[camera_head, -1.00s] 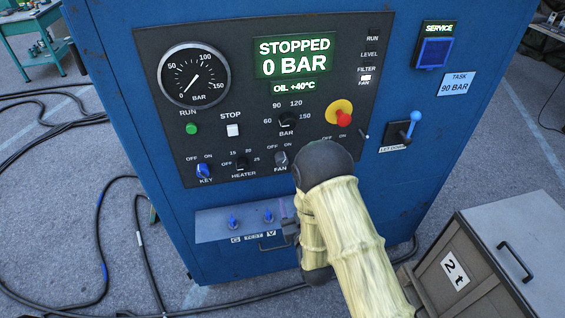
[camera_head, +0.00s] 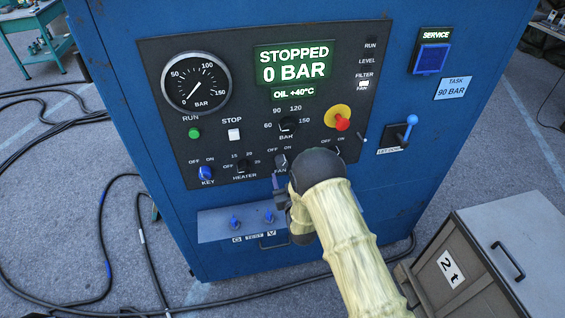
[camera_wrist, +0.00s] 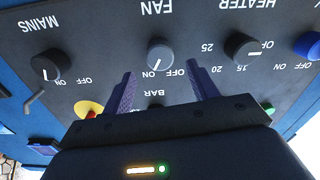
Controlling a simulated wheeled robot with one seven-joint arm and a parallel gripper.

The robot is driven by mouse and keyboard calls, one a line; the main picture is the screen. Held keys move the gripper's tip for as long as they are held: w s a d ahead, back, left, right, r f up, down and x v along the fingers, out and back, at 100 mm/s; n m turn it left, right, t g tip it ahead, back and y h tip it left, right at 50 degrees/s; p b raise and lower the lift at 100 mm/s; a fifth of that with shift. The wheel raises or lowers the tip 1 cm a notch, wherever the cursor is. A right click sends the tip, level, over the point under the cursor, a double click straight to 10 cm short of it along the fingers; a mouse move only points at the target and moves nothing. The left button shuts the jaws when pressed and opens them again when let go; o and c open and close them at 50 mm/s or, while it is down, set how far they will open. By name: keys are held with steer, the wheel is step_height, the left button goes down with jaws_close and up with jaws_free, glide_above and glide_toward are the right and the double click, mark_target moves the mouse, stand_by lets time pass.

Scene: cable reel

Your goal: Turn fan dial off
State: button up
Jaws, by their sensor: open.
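The fan dial (camera_head: 281,161) is a small dark knob low on the black control panel (camera_head: 215,125). In the wrist view the fan dial (camera_wrist: 160,53) appears upside down, and its white mark points toward ON. My gripper (camera_head: 280,184) is just below the dial in the head view. In the wrist view my gripper (camera_wrist: 160,76) is open, with one purple finger on each side of the dial's line and a gap between them. The fingers do not appear to touch the dial. My wrist hides part of the panel's lower right.
The heater dial (camera_wrist: 243,47) and mains dial (camera_wrist: 47,66) flank the fan dial. The red emergency button (camera_head: 342,123) and pressure dial (camera_head: 287,124) sit above it. A blue-handled lever (camera_head: 411,121) is at right. The display (camera_head: 294,64) reads STOPPED, 0 BAR.

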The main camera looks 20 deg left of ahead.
mark_target(282, 165)
steer(key=shift+p+x, duration=0.75)
steer(key=shift+x, duration=2.25)
steer(key=c, duration=1)
